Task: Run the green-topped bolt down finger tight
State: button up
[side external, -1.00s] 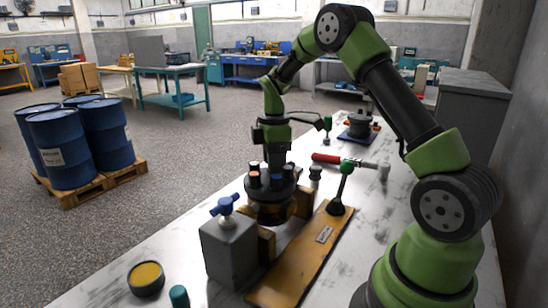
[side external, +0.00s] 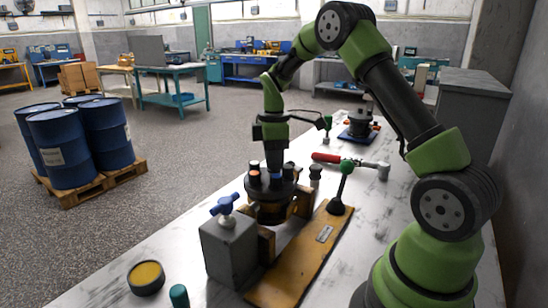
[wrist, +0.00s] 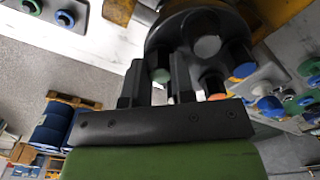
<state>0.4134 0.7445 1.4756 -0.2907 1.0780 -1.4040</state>
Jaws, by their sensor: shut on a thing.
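The hydraulic motor (side external: 270,208) is a dark round body with several coloured-top bolts, clamped at the fixture. My gripper (side external: 274,172) points straight down over its top in the side view. In the wrist view, my gripper (wrist: 158,82) has its two dark fingers on either side of the green-topped bolt (wrist: 161,75) and is shut on it. The green-topped bolt is hidden behind the fingers in the side view. A blue-topped bolt (side external: 276,180) and an orange-topped bolt (side external: 254,172) stand close by. A grey-topped bolt (wrist: 207,46) is near the fingers in the wrist view.
A grey vise block (side external: 228,250) with a blue handle (side external: 225,206) stands in front. A yellow plate (side external: 290,270) bears an upright green-knobbed lever (side external: 345,185). A red-handled wrench (side external: 340,160) lies behind. A yellow-filled cup (side external: 146,278) sits at the front left.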

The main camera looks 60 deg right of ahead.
jog(key=m, duration=0.2)
jog(key=shift+m, duration=0.4)
jog(key=shift+m, duration=2)
jog(key=m, duration=0.3)
jog(key=o, duration=0.5)
jog(key=shift+o, duration=0.2)
jog(key=shift+r, duration=0.1)
